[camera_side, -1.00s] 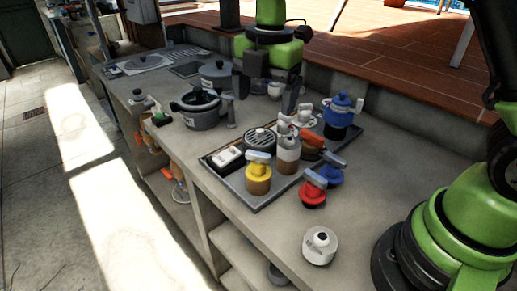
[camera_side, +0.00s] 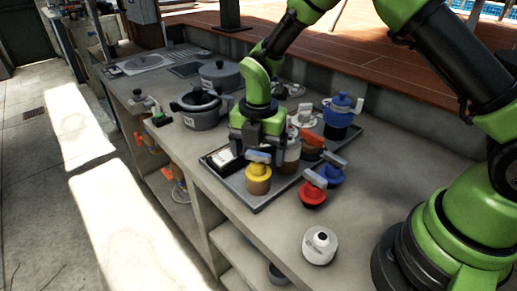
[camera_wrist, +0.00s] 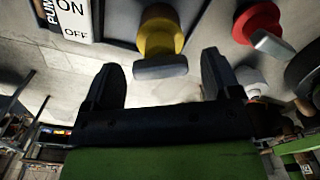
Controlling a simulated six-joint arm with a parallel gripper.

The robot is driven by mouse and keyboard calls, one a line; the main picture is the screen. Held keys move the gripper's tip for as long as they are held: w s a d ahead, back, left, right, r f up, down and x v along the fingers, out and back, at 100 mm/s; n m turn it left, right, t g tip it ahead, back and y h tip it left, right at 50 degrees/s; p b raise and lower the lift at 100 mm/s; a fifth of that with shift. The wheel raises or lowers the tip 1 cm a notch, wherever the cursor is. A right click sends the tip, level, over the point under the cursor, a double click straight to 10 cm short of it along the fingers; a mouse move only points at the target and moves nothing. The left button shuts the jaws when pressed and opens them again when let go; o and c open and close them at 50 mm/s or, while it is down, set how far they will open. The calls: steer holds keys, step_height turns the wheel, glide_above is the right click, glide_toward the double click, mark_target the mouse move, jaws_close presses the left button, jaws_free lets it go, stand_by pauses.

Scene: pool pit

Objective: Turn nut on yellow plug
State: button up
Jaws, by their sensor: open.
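The yellow plug (camera_side: 258,181) has a grey bar-shaped handle (camera_side: 258,157) on top, which I take as its nut. It stands at the front edge of the grey tray. My gripper (camera_side: 260,153) points down at the plug, close to the handle. In the wrist view, the yellow plug (camera_wrist: 158,32) shows beyond my gripper (camera_wrist: 161,65). Its grey handle (camera_wrist: 160,67) appears between the two open fingers, with a gap on each side. I cannot tell how far apart they are in depth.
A red plug (camera_side: 312,194) and a blue plug (camera_side: 332,173) stand right of the yellow one. A white ON/OFF box (camera_wrist: 72,15) lies left of it. A blue-topped valve (camera_side: 341,112) stands behind. A white round part (camera_side: 320,244) sits on the clear front counter.

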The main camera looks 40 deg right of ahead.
steer(key=c, duration=0.9)
steer(key=shift+c, duration=0.2)
